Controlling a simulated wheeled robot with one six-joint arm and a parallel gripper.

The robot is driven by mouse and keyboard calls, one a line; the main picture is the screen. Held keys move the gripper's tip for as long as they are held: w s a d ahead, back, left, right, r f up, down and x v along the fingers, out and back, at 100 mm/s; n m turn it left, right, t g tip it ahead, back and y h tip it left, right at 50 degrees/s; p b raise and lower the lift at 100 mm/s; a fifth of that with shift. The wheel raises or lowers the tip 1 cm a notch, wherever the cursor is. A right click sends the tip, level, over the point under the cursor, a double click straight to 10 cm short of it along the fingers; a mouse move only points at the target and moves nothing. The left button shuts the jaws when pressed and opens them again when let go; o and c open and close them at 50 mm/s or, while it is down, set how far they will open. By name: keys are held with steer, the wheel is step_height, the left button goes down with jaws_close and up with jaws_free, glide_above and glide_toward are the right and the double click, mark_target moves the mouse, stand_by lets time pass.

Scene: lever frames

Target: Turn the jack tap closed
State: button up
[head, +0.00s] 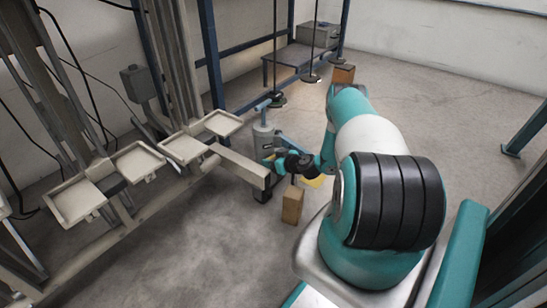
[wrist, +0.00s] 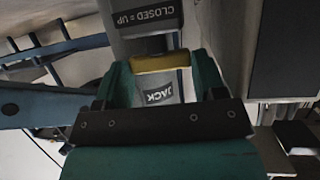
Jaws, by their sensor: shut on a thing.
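The jack tap's yellow lever (wrist: 160,62) lies crosswise between the two teal fingers of my gripper (wrist: 163,74) in the wrist view. My gripper is shut on it. A label reading "JACK" (wrist: 158,95) shows upside down between the fingers, and a "CLOSED = UP" label (wrist: 145,17) shows upside down on the grey body beyond. In the head view my gripper (head: 272,160) reaches the grey and teal jack unit (head: 263,136) at the end of the beam. The lever's angle is hard to tell there, since my gripper and wrist cover most of it.
Pale trays (head: 139,161) stand along the frame at left. A wooden block (head: 292,205) stands on the floor near my wrist, and a yellow patch (head: 312,181) lies behind it. Blue posts (head: 211,55) rise behind. The floor at right is open.

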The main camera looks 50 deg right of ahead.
steer(key=o, duration=0.6)
steer(key=shift+o, duration=0.2)
steer(key=shift+f+b, duration=0.1)
steer(key=shift+b, duration=0.2)
steer(key=s+d+r+n+y+p, duration=0.1)
steer(key=s+r+p, duration=0.3)
steer(key=s, duration=0.4)
steer(key=s+d+r+y+p, duration=0.1)
steer(key=s+r+p, duration=0.3)
steer(key=s, duration=0.4)
steer(key=w+a+r+n+g+y+p, duration=0.1)
steer(key=w+a+r+n+g+y, duration=0.1)
steer(key=w+a+r, duration=0.4)
steer(key=w+a+r+n+g+y+p, duration=0.1)
steer(key=w+a+r+n+g+y, duration=0.1)
steer(key=w+a+r, duration=0.5)
step_height(320, 180, up, 7)
steer(key=shift+a+f+n+g+y, duration=0.1)
steer(key=shift+a+n+g+y, duration=0.2)
steer(key=shift+a+g+y, duration=0.7)
steer(key=shift+a, duration=0.2)
